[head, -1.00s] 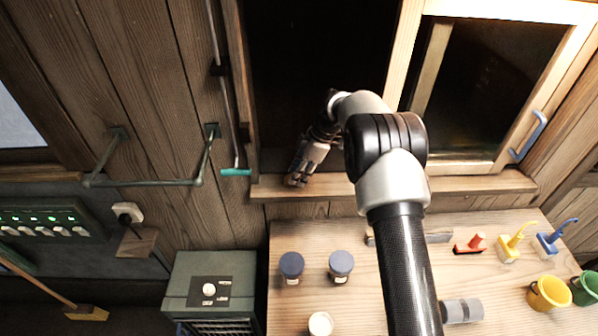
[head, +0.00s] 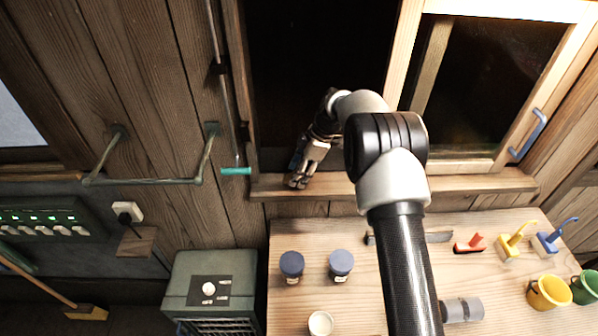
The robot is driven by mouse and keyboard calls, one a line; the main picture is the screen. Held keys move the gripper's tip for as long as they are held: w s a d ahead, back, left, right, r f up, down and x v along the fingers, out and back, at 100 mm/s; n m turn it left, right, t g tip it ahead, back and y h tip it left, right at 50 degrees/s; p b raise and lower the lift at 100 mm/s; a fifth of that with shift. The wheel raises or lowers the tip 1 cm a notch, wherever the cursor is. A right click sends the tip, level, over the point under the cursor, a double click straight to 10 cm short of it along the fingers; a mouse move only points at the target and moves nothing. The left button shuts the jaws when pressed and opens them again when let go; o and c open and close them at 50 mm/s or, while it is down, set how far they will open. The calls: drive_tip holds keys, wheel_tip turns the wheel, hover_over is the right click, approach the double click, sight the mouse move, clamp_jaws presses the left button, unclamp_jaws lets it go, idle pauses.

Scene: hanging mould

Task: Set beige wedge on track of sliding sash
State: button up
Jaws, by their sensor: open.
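The sliding sash (head: 403,55) is a pale wooden frame with dark glass and a blue handle (head: 528,137), at the upper right of the head view. Left of it the window opening (head: 315,70) is dark. A wooden sill (head: 450,184) runs along the bottom of the window. My gripper (head: 298,182) is open at the left part of the sill, pointing down at it. I cannot make out the beige wedge; it may be hidden by the gripper or too small to tell. The track is not clearly distinguishable from the sill, and my arm covers part of it.
The table (head: 400,320) below holds two blue-lidded jars (head: 291,266), a pale-topped jar (head: 320,323), a grey cylinder (head: 461,310), coloured tools (head: 511,243) and buckets (head: 549,292). A teal-ended rod (head: 235,171) hangs left of the window. A grey cabinet (head: 210,270) stands left of the table.

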drive_tip(key=v, duration=1.2)
drive_tip(key=shift+r, duration=0.2)
drive_tip(key=s+d+r+m+t+h, duration=0.3)
drive_tip(key=s+r+m, duration=0.6)
drive_tip(key=s+r, duration=0.9)
drive_tip(key=s+d+f+m, duration=0.1)
drive_tip(key=s+f+m, duration=0.1)
drive_tip(key=s, duration=0.6)
drive_tip(key=s+d+f+m+t+h, duration=0.1)
drive_tip(key=s+m, duration=0.3)
drive_tip(key=s, duration=0.4)
drive_tip(key=s+d+f+m, duration=0.2)
drive_tip(key=s+f+m, duration=0.1)
drive_tip(key=s, duration=0.4)
drive_tip(key=shift+s+d+f+t, duration=0.2)
drive_tip(key=shift+s+f+t, duration=0.1)
drive_tip(key=shift+s+f, duration=0.1)
